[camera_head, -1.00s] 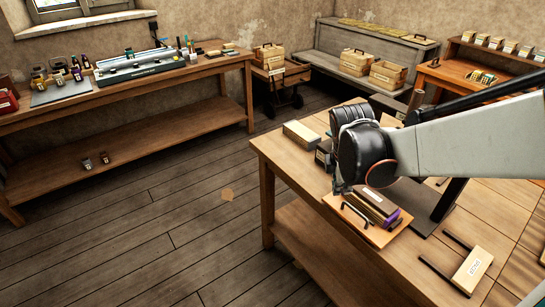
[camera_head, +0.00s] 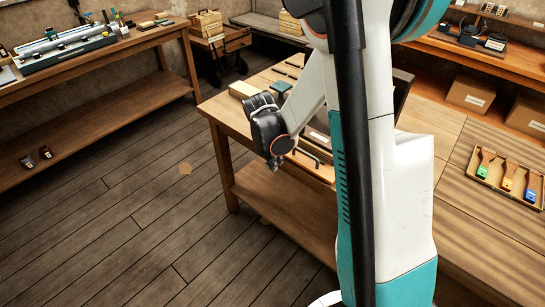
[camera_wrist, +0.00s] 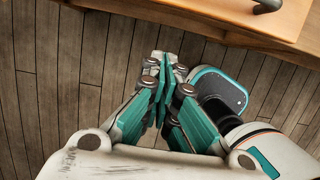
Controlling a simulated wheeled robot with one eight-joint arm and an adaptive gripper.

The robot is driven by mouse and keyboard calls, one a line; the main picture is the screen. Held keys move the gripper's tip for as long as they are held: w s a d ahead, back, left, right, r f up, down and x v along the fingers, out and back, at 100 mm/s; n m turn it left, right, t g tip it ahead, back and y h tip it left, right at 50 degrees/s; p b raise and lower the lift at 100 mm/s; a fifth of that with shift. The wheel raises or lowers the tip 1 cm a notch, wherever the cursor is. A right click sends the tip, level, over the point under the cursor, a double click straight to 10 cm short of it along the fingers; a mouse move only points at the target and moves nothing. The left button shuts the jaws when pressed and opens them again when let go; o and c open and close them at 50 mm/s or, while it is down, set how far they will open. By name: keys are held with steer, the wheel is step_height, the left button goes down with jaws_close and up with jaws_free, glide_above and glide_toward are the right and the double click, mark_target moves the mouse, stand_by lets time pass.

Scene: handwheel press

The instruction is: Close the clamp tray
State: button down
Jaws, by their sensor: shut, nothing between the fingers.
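The clamp tray (camera_head: 322,171) is an orange-brown wooden board with a dark bar handle (camera_head: 308,154), at the near edge of the workbench. Most of it is hidden behind my arm, and how far it sticks out is hard to tell. In the wrist view, a wooden board edge (camera_wrist: 235,15) with a dark handle (camera_wrist: 268,5) shows at the top right and looks like the tray. My gripper (camera_head: 273,164) points down just left of the tray, off the bench edge. In the wrist view its fingers (camera_wrist: 163,60) are together and empty, over the floor.
The workbench (camera_head: 230,117) carries a pale block (camera_head: 243,90) at its far left corner. A shallow box of coloured-handled tools (camera_head: 508,178) lies at right. Another bench (camera_head: 150,43) stands at the back left.

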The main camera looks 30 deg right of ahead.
steer(key=shift+w+d+f+b, duration=0.25)
steer(key=shift+d+f, duration=0.15)
steer(key=shift+d, duration=0.35)
steer(key=shift+w+d+f+b, duration=0.2)
steer(key=shift+w+d+f, duration=0.15)
steer(key=shift+d, duration=0.35)
steer(key=shift+w+d+f+b, duration=0.25)
steer(key=shift+d+f, duration=0.15)
steer(key=shift+d, duration=0.35)
steer(key=w+d, duration=0.2)
steer(key=d, duration=0.3)
steer(key=w+d, duration=0.2)
steer(key=d, duration=0.4)
steer(key=w+d, duration=0.2)
steer(key=d, duration=0.3)
steer(key=shift+d, duration=0.35)
steer(key=shift+a, duration=0.1)
